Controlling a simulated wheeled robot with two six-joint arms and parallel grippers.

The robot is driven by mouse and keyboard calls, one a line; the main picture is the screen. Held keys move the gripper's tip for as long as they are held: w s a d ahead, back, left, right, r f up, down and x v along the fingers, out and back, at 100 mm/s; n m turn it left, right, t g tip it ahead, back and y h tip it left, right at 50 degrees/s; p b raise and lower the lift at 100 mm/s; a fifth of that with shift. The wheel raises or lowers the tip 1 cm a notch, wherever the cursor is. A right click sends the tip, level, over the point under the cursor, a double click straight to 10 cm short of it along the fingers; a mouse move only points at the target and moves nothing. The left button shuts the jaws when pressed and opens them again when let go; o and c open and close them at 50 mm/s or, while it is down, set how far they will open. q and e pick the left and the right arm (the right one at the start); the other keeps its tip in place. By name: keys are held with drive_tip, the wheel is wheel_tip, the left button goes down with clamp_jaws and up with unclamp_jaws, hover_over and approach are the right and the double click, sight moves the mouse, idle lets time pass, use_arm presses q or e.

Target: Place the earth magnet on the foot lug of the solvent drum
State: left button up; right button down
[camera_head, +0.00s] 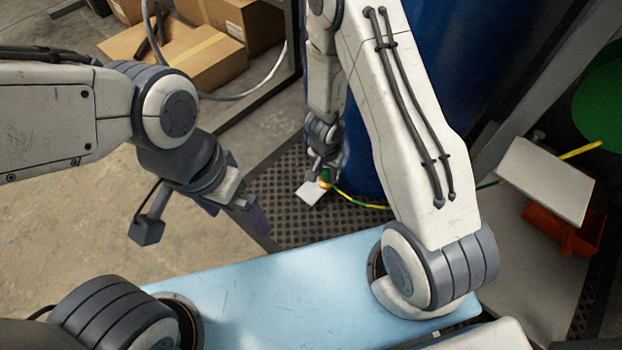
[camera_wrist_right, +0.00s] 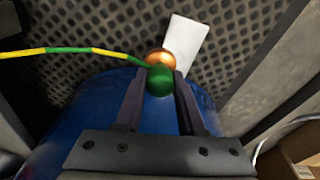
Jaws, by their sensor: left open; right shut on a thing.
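The earth magnet has a green grip (camera_wrist_right: 160,82) and a copper-coloured face (camera_wrist_right: 161,57), with a yellow-green cable running from it. My right gripper (camera_head: 325,168) is shut on the green grip; its two fingers flank it in the right wrist view. The foot lug, a pale flat plate (camera_head: 309,193), juts out at the base of the blue solvent drum (camera_head: 365,165). It also shows in the right wrist view (camera_wrist_right: 187,40). The copper face overlaps the near end of the lug; I cannot tell whether they touch. My left gripper (camera_head: 250,205) is open and empty, left of the drum.
The drum stands on a dark grating (camera_head: 290,225). The yellow-green cable (camera_head: 355,199) runs right past the drum's base. Cardboard boxes (camera_head: 200,60) stand at the back left. A pale blue surface (camera_head: 260,290) lies in front. A grey plate over an orange-red object (camera_head: 560,230) is at right.

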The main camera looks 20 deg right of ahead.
drive_tip(key=a+f+b, duration=0.1)
drive_tip(key=f, duration=0.1)
drive_tip(key=w+a+f+b, duration=0.1)
drive_tip(key=f, duration=0.1)
drive_tip(key=w+a+f, duration=0.1)
drive_tip(key=f, duration=0.1)
drive_tip(key=shift+w+a+f+b, duration=0.2)
drive_tip(key=shift+a+b, duration=0.05)
drive_tip(key=shift+b, duration=0.15)
drive_tip(key=shift+f, duration=0.25)
drive_tip(key=c, duration=0.5)
unclamp_jaws()
drive_tip(key=shift+r, duration=0.1)
